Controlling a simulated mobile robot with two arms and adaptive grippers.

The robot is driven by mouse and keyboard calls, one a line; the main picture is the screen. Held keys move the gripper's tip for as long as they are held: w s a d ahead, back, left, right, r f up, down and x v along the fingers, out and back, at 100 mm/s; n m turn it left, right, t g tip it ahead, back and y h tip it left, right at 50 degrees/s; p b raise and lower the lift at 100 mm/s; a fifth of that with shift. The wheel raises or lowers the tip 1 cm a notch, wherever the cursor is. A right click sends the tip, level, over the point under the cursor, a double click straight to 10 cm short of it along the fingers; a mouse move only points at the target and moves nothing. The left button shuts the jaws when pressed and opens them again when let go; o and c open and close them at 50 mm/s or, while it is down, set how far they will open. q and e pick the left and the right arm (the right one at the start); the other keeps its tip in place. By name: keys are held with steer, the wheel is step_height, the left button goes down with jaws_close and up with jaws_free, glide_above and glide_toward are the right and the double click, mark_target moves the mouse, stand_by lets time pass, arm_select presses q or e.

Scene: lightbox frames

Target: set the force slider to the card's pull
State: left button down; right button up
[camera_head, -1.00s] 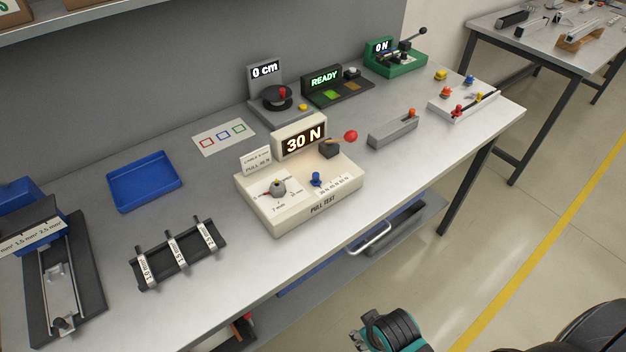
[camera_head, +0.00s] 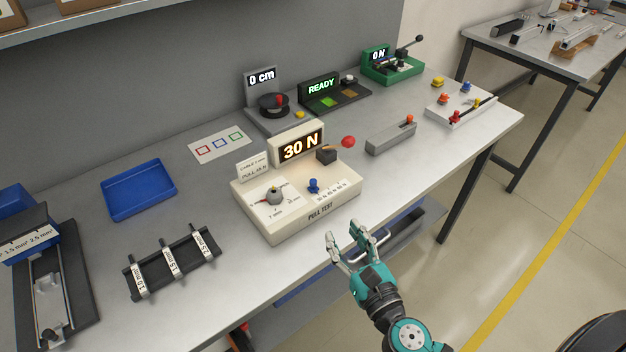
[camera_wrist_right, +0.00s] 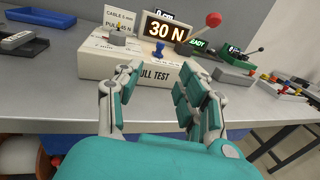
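The cream pull test box (camera_head: 318,207) stands on the bench, and its display (camera_head: 300,147) reads 30 N. The blue force slider (camera_head: 313,185) sits at the left part of its marked scale; it also shows in the right wrist view (camera_wrist_right: 187,50). A grey knob (camera_head: 274,196) is left of the slider. My right gripper (camera_head: 351,240) is open and empty, in front of the box and apart from it; it also shows in the right wrist view (camera_wrist_right: 157,82). My left gripper is not in view.
A red ball-ended lever (camera_head: 348,142) sticks out at the box's back right. A grey block with an orange knob (camera_head: 391,136) lies to the right. A blue tray (camera_head: 139,188) and a black rack (camera_head: 172,263) are to the left. The bench's front edge runs below the box.

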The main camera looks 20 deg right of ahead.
mark_target(314, 185)
steer(key=w+p, duration=0.1)
steer(key=w, duration=0.4)
steer(key=w+a+p, duration=0.1)
steer(key=w, duration=0.5)
steer(key=w+p, duration=0.1)
steer(key=w, duration=0.5)
steer(key=shift+a, duration=0.15)
jaws_close()
steer(key=shift+w+a+f, duration=0.1)
steer(key=shift+f, duration=0.1)
